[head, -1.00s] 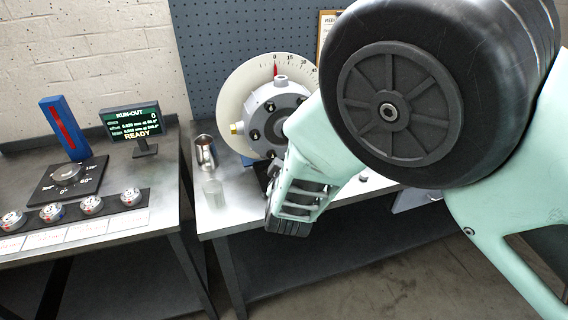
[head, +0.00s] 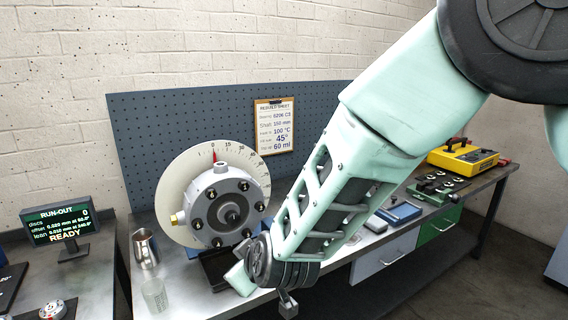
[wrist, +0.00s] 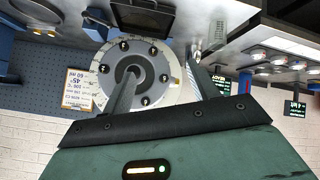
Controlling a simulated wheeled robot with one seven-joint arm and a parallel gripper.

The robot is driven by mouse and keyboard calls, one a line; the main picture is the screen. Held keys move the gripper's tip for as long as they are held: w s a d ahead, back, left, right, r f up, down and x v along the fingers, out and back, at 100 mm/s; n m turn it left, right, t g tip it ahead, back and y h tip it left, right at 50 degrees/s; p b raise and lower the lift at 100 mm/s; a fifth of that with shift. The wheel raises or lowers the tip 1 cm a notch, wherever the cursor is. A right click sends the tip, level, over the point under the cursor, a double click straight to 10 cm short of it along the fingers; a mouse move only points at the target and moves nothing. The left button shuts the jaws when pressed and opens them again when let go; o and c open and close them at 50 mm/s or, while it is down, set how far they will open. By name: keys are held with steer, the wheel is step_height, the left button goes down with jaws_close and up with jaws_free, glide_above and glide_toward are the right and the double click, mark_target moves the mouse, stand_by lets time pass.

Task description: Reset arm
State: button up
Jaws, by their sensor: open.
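My pale green arm reaches down across the right of the head view. My gripper (wrist: 166,62) shows in the wrist view with its two dark fingers spread apart and nothing between them. The rotor hub (head: 222,205), a grey bolted disc in front of a pale graduated dial (head: 172,185), stands on the bench left of my arm. The hub also shows in the wrist view (wrist: 157,62), upside down behind the fingers. In the head view my wrist covers the hub's lower right, and the gripper is mostly hidden.
A metal cup (head: 145,250) and a clear glass (head: 155,296) stand left of the rotor. The run-out display (head: 60,224) reads READY. A yellow case (head: 462,158), a blue box (head: 399,212) and a rebuild sheet (head: 274,127) are to the right. The floor in front is clear.

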steer(key=s+d+r+m+g+h+b, duration=0.2)
steer(key=s+d+g, duration=0.6)
steer(key=s+d, duration=1.4)
steer(key=s+m+h+b, duration=0.1)
steer(key=s+h, duration=0.1)
steer(key=s, duration=0.1)
steer(key=shift+d, duration=0.2)
steer(key=shift+r, duration=0.1)
